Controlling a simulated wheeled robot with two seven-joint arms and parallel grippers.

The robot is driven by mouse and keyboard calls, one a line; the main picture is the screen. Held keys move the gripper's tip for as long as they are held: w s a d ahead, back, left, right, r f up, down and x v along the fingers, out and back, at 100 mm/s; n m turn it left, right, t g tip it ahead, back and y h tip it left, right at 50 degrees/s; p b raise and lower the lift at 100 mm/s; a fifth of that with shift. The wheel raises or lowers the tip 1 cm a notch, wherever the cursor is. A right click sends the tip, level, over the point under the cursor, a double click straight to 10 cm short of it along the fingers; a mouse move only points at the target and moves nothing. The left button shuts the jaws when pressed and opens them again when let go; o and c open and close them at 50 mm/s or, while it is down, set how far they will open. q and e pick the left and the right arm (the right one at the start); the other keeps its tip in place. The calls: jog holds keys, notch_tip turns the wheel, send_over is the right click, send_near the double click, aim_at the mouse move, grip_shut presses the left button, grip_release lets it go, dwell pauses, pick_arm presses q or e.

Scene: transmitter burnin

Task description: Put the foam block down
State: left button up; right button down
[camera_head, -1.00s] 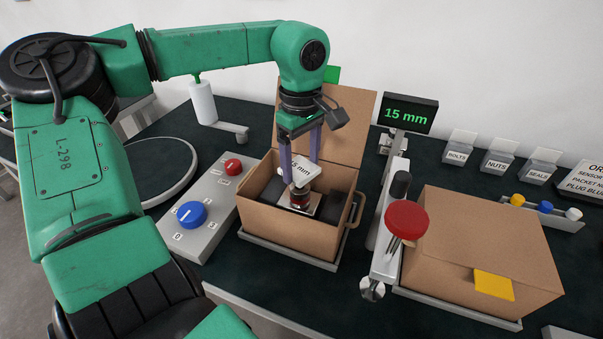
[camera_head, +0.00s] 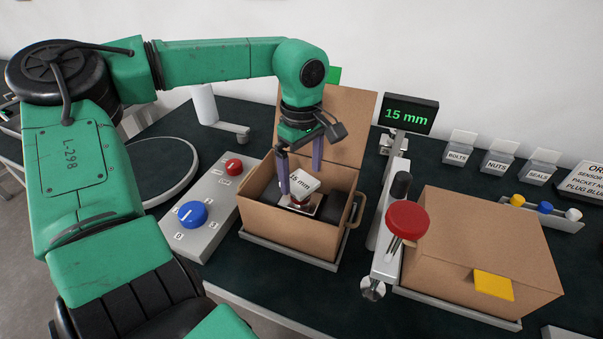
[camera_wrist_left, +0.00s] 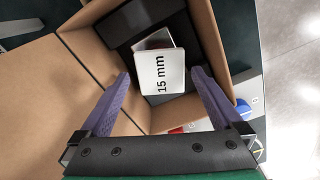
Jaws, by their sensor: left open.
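The foam block is a pale block marked "15 mm" (camera_head: 304,182), inside the open cardboard box (camera_head: 290,234). It sits tilted on a small metallic part (camera_head: 302,208), which it mostly covers. My left gripper (camera_head: 300,180) is over the box with its purple fingers spread to either side of the block. In the left wrist view, the block (camera_wrist_left: 161,72) lies between and beyond the open fingertips (camera_wrist_left: 162,78), with gaps on both sides. Dark padding (camera_wrist_left: 118,32) lines the box. My right gripper is not in view.
Left of the box is a panel with a blue knob (camera_head: 192,214) and a red button (camera_head: 234,166). Right of it stand a red-topped fixture (camera_head: 407,219), a "15 mm" display (camera_head: 409,114) and a closed box (camera_head: 487,240). The open box's raised lid (camera_head: 345,125) stands behind the gripper.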

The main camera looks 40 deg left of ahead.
aim_at(302, 183)
pick_arm(q)
notch_tip(302, 183, up, 11)
dwell(0.6)
